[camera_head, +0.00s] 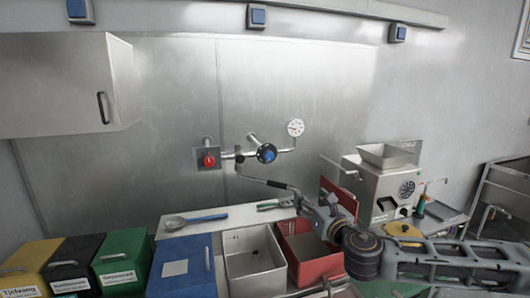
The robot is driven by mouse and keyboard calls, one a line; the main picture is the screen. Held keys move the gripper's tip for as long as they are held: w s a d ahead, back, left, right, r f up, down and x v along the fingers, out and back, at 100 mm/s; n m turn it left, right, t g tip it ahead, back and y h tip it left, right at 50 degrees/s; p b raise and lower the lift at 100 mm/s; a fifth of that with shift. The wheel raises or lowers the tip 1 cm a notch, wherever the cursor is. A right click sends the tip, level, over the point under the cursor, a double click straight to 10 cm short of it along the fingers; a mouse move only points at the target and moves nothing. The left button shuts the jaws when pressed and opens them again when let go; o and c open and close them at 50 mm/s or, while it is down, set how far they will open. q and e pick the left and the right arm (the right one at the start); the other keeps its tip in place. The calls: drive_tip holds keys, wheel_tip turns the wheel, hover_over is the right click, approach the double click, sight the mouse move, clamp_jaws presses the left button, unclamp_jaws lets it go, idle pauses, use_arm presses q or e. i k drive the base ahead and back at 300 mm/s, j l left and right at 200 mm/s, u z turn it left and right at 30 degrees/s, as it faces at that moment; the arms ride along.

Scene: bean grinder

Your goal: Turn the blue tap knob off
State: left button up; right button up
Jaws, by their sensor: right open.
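The blue tap knob (267,153) sits on the wall-mounted pipework, near the middle of the head view. A thin pipe or lever with a black grip (277,184) runs below it to the right. My right arm comes in from the right, and its gripper (303,203) is open, below and to the right of the blue knob and apart from it. The gripper is small in the picture, and its fingertips are hard to make out beside the black grip. My left gripper is not in view.
A red knob (208,160) and a gauge (295,128) flank the blue knob. Below are a blue bin (183,262), a grey sink-like bin (252,255) and a red bin (312,262). A metal grinder (386,186) stands to the right. The wall above the pipework is clear.

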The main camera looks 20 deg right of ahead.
sight(267, 155)
drive_tip(key=i, duration=0.85)
